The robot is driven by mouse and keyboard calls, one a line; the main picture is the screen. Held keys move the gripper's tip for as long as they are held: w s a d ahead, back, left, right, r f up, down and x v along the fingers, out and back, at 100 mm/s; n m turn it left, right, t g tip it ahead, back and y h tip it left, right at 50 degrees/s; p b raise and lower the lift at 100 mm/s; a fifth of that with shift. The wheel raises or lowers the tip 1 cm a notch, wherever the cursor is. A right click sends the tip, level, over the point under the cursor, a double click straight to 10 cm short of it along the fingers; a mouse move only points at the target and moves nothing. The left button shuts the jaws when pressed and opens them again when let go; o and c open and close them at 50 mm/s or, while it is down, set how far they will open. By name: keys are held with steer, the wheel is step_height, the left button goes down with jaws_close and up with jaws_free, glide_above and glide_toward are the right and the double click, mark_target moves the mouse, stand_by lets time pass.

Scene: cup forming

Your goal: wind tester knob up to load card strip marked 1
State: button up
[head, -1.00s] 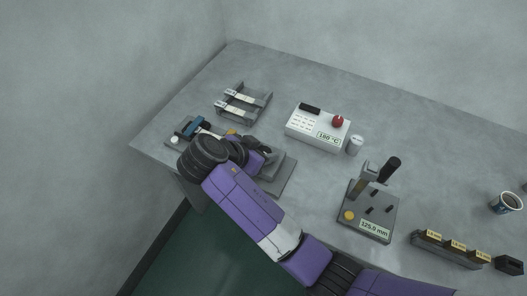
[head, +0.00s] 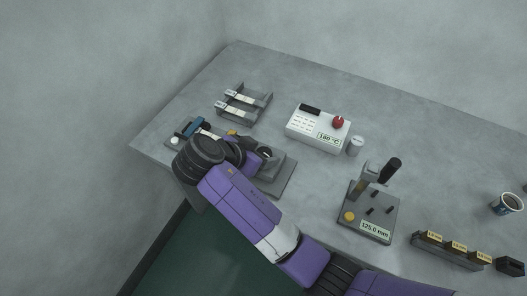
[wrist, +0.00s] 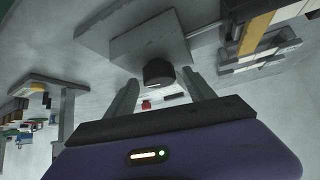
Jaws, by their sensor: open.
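The tester's grey body (head: 280,178) lies on the left part of the bench, partly hidden by my arm in the head view. Its grey block also shows in the wrist view (wrist: 150,40), with a dark round knob (wrist: 158,74) sticking out of it. My gripper (wrist: 160,78) is open, with one finger on each side of the knob near the fingertips. I cannot tell whether either finger touches it. Two pale card strips (head: 241,96) lie in a grey rack behind the tester; their marks are too small to read.
A white control box (head: 318,128) with a red knob and a "180 °C" display stands behind right, beside a small white cylinder (head: 355,146). A lever device (head: 368,212) reading "125.0 mm" stands to the right.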

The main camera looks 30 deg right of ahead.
steer(key=v, duration=0.6)
steer(key=shift+a+r, duration=0.2)
steer(key=shift+r, duration=0.05)
steer(key=shift+s+a, duration=0.1)
stand_by(0.6)
